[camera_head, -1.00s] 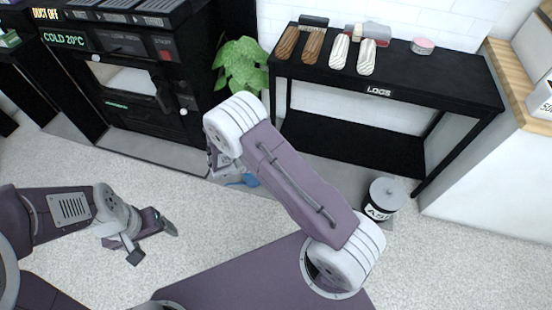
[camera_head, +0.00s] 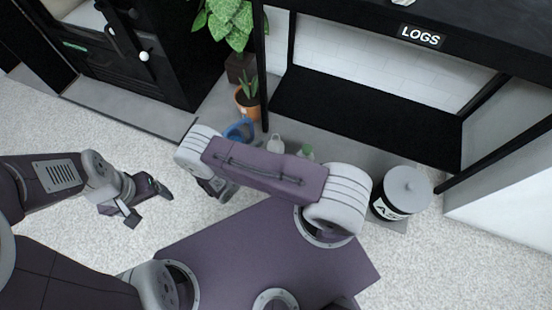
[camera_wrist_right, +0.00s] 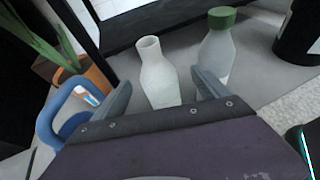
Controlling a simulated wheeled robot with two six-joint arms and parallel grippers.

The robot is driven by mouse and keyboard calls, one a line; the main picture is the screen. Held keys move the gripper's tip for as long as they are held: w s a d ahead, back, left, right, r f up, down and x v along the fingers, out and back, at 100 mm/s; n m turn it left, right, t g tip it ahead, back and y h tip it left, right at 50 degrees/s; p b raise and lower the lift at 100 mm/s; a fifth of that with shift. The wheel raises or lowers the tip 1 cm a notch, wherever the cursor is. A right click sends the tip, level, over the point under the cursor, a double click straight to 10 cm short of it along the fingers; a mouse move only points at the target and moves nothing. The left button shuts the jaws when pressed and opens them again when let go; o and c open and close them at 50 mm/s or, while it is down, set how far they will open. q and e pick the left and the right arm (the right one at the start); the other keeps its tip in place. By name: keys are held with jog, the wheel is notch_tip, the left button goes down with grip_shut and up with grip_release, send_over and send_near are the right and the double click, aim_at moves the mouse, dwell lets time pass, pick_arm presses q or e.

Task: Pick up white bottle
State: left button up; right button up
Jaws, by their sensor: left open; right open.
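In the right wrist view a white bottle (camera_wrist_right: 158,75) with a narrow open neck stands upright on the grey slab, in front of and between the two fingers of my right gripper (camera_wrist_right: 163,92), which is open. In the head view the bottle's top (camera_head: 275,143) shows just past my right arm; its lower part is hidden by the arm. My right gripper is mostly hidden there under the arm. My left gripper (camera_head: 150,204) is open and empty above the carpet at the left.
A clear bottle with a green cap (camera_wrist_right: 217,48) stands right of the white bottle.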

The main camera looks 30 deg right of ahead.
aim_at(274, 151)
jog(key=d+f+b, duration=0.1)
jog(key=w+d+f+b, duration=0.1)
jog(key=f+b, duration=0.1)
jog(key=shift+w+d+f, duration=0.1)
jog(key=shift+w+d, duration=0.1)
jog(key=shift+d, duration=0.15)
jog(key=shift+w+d+f+b, duration=0.15)
jog(key=shift+d+b, duration=0.05)
jog(key=shift+b, duration=0.25)
pick_arm(q)
notch_tip(274, 151, down, 9)
jog(key=b, duration=0.4)
pick_arm(e)
jog(key=x, duration=0.4)
jog(key=shift+w+d+f, duration=0.15)
jog(key=shift+w+d, duration=0.05)
jog(key=shift+w, duration=0.05)
jog(key=c, duration=1.9)
